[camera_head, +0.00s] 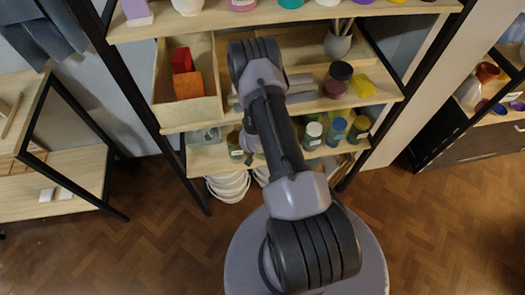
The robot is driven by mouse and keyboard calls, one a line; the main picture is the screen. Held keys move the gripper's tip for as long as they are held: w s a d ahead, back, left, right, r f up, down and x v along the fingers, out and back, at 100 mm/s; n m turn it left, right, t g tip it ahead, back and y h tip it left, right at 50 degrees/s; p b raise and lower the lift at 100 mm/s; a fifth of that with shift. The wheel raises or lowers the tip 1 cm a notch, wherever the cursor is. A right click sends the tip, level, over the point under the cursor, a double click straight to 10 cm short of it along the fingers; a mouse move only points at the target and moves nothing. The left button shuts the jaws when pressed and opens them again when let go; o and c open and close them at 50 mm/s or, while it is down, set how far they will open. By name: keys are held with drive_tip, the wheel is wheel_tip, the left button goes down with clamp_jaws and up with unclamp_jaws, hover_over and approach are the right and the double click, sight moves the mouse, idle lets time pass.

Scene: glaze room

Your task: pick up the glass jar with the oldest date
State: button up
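Several lidded jars stand on the lower shelf (215,158). To the right of my arm are a green jar (312,134), a blue jar (336,131) and an olive-brown jar (359,129). To the left of my arm stands a brownish jar (235,143), with a purple item partly hidden beside it. Some jars carry small pale labels, but any dates are too small to read. I cannot tell which jar is the oldest. My arm reaches up across the shelf unit and hides part of the middle and lower shelves.
On the middle shelf are a wooden box (190,112) with red and orange blocks, a dark-lidded jar (340,71), a yellow sponge-like block (363,85) and a grey pot (338,43) with tools. White buckets (229,185) stand below. Wooden floor (440,230) is open at right.

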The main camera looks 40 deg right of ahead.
drive_tip(key=shift+r, duration=0.1)
clamp_jaws()
idle(0.3)
